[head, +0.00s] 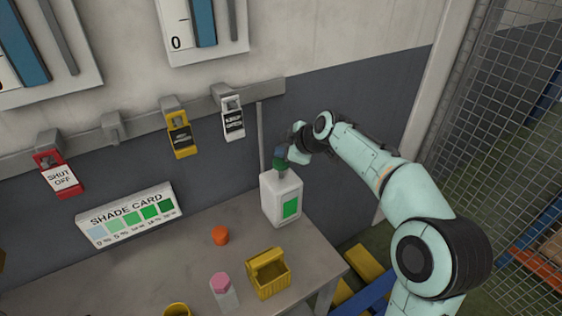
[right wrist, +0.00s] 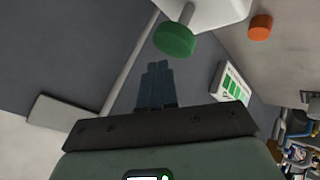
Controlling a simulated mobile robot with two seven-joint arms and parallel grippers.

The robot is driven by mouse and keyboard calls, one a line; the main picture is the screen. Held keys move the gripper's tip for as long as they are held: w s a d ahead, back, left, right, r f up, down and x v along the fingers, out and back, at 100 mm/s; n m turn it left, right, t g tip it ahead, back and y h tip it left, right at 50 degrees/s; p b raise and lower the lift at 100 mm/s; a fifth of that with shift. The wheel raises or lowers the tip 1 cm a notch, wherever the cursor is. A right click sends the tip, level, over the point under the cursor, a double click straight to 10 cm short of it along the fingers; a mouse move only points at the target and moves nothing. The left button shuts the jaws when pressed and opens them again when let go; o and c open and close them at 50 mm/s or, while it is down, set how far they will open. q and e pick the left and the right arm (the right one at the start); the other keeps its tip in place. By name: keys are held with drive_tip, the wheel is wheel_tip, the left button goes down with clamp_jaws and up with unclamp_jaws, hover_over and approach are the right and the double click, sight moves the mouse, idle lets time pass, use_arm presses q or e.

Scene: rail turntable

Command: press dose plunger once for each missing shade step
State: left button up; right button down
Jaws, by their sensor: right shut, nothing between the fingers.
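A white dose bottle (head: 281,200) with a green label stands at the back right of the table; part of it shows in the right wrist view (right wrist: 208,10). Its green plunger (head: 281,164) is on top, and its round green head (right wrist: 175,40) shows in the right wrist view. My right gripper (head: 280,153) is shut and empty, its blue fingers (right wrist: 157,68) just above the plunger head; whether they touch I cannot tell. The shade card (head: 130,214) leans at the back left, with patches from pale blue to dark green. A clear vial (head: 224,296) with a pink cap stands at the front. My left gripper is out of view.
An orange cap (head: 220,236) lies left of the bottle. Red, yellow and white tagged locks (head: 180,135) hang on the wall rail. A mesh fence (head: 500,130) is at the right. The table's middle left is clear.

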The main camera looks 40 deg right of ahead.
sight(282, 163)
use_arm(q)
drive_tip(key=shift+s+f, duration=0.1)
use_arm(e)
drive_tip(key=shift+f, duration=0.1)
idle(0.6)
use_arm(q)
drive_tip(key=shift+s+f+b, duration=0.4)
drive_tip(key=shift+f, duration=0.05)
use_arm(e)
drive_tip(key=shift+f, duration=0.35)
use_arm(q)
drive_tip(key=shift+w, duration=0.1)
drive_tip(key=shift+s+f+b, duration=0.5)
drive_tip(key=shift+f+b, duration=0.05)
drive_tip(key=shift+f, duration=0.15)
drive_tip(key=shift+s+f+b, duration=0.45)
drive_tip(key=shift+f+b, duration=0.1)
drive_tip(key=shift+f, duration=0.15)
use_arm(e)
drive_tip(key=shift+f, duration=1.45)
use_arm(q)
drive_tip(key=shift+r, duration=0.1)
use_arm(e)
drive_tip(key=shift+r, duration=0.15)
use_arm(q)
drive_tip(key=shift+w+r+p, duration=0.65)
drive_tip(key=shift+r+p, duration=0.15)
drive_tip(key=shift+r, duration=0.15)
use_arm(e)
drive_tip(key=shift+r, duration=1.65)
